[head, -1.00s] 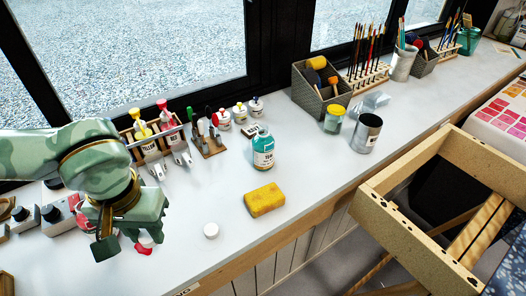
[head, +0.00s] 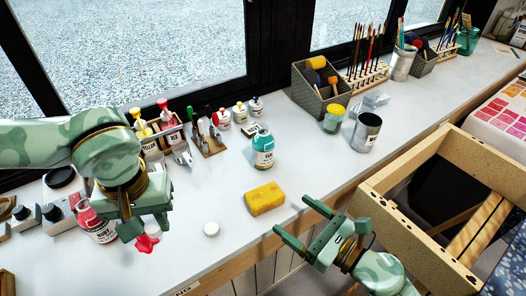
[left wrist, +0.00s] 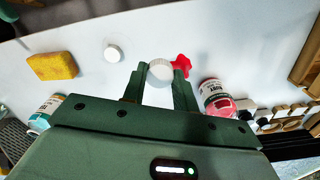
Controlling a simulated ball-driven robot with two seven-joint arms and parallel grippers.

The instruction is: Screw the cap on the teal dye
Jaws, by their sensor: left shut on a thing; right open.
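The teal dye bottle (head: 263,152) stands upright on the worktop behind the sponge; it also shows in the left wrist view (left wrist: 45,112). My left gripper (left wrist: 162,76) is shut on a white ribbed cap (left wrist: 159,71), held between its fingertips. In the head view my left gripper (head: 132,232) is at the left, well away from the teal bottle, and hides the held cap. Another white cap (head: 211,229) lies on the worktop in front, left of the sponge. My right gripper (head: 291,217) is open and empty near the worktop's front edge, right of that cap.
A yellow sponge (head: 265,198) lies in front of the teal bottle. A ruby dye bottle (head: 100,225) stands beside my left gripper, with a red shape (head: 147,243) close by. A tool rack (head: 209,142) and small bottles stand behind. A metal can (head: 367,131) stands to the right.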

